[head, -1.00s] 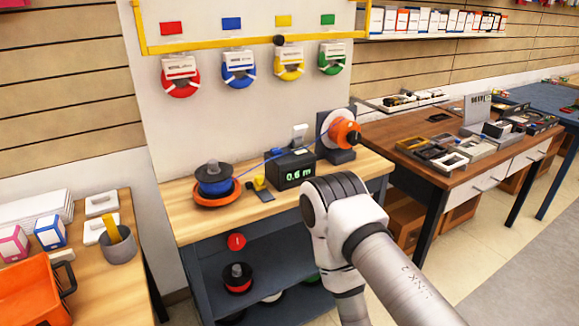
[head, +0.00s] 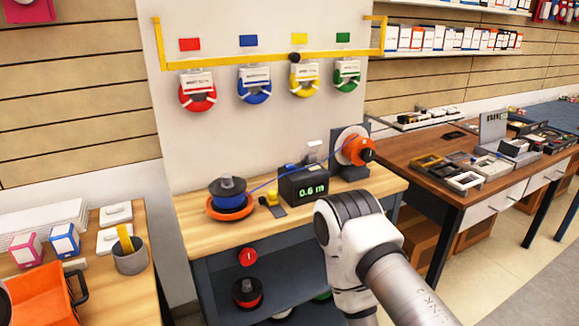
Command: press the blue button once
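No part in view is clearly a blue button. A flat blue rectangle (head: 248,41) is on the white wall panel, above a hanging blue cable coil (head: 254,86). A black meter box (head: 303,187) on the wooden workbench reads 0.6 m. A blue wire runs from a blue spool (head: 229,197) on an orange base, past the box, to an orange-and-white reel (head: 353,146). A small yellow part (head: 272,197) sits beside the box. One of my arms crosses the lower right, but its gripper is out of frame. My other gripper is not in view.
A round red part (head: 247,257) is at the workbench's front. A left table holds an orange bin (head: 40,295), a grey cup (head: 130,257) and small boxes. A brown desk (head: 420,185) with trays stands right. Floor is open at lower right.

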